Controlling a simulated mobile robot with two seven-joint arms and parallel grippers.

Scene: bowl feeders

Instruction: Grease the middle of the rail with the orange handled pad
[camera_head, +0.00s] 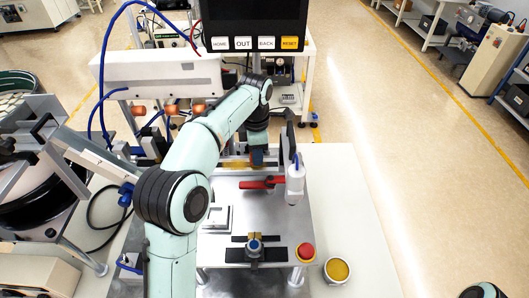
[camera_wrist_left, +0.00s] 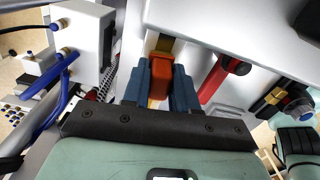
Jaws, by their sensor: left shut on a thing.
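My left gripper (camera_head: 257,156) is over the far part of the metal worktable, at the rail. In the left wrist view its two blue fingers (camera_wrist_left: 161,80) are shut on the orange handle (camera_wrist_left: 160,66) of the pad. The pad's underside is hidden, so I cannot tell whether it touches the rail. The gold-coloured rail (camera_head: 236,164) runs across the far part of the table, partly covered by the gripper. A piece of it shows beyond the handle in the wrist view (camera_wrist_left: 165,43). My right gripper is not in view.
A button panel (camera_head: 257,43) hangs above.

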